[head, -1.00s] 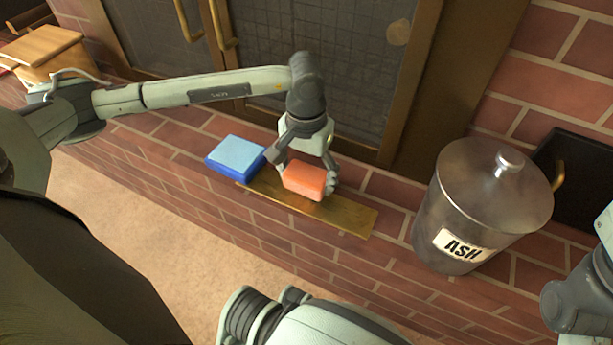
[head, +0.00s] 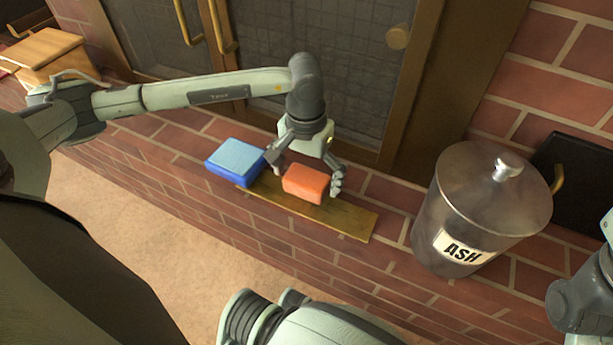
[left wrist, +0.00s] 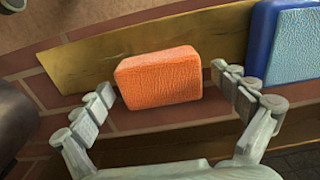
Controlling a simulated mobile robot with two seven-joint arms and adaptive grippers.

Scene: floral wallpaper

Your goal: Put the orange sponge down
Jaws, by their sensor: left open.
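The orange sponge (head: 305,183) rests on a brass-coloured plate (head: 345,219) on the brick ledge. My left gripper (head: 308,181) is open around it, one finger on each side. In the left wrist view the sponge (left wrist: 159,78) lies between the open fingers of the left gripper (left wrist: 160,96), with a gap on both sides. My right gripper is not in view; only part of the right arm shows at the right edge of the head view.
A blue sponge-like block (head: 236,161) with a light blue top lies left of the plate. A metal ash bin (head: 480,210) stands to the right. Glazed doors (head: 310,60) rise behind the ledge. A wooden box (head: 45,55) is at the far left.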

